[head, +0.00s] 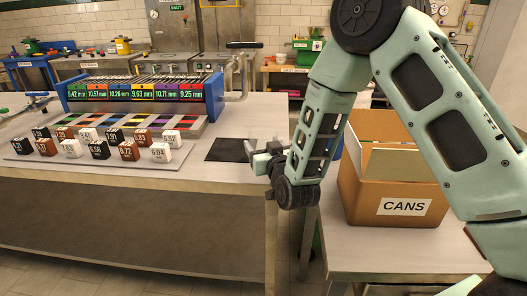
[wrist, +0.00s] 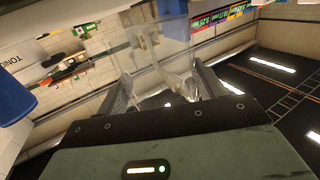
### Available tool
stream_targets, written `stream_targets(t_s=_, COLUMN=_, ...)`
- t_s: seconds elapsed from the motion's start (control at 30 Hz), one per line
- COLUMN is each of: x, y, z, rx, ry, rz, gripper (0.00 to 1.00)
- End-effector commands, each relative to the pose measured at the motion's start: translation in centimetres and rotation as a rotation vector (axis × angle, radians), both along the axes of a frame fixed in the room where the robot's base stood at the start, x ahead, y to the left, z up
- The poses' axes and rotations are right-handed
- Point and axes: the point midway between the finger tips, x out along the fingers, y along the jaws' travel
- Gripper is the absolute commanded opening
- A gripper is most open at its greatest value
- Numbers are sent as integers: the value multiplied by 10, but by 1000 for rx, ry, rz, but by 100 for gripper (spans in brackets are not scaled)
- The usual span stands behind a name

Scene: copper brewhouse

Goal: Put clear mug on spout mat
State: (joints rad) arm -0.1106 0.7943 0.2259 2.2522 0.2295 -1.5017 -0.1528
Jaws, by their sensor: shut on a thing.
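My gripper (head: 262,158) is at the right end of the workbench, close to the right edge of a flat black mat (head: 228,149), which looks like the spout mat. In the wrist view, my gripper (wrist: 163,88) is shut on the clear mug (wrist: 160,45), a faint see-through shape between and beyond the fingers. In the head view the mug is hard to make out, partly lost against the gripper and bench. The left part of the mat is bare. I cannot tell whether the mug touches anything below.
Left of the mat, several numbered blocks (head: 72,148) stand on a grey board, with a coloured strip and a blue-ended rack (head: 215,97) behind. A metal pipe (head: 243,75) rises beside the rack.

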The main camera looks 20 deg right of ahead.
Motion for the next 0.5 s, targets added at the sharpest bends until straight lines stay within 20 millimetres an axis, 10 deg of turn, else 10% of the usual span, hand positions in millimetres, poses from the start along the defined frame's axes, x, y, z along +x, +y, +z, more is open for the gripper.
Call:
stream_targets(t_s=0.4, x=0, y=0, z=-17, rx=0, ry=-3, rz=0, gripper=38)
stream_targets(t_s=0.43, x=0, y=0, z=-17, rx=0, ry=-1, rz=0, gripper=71)
stream_targets(t_s=0.5, x=0, y=0, z=-16, rx=0, ry=-1, rz=0, gripper=90)
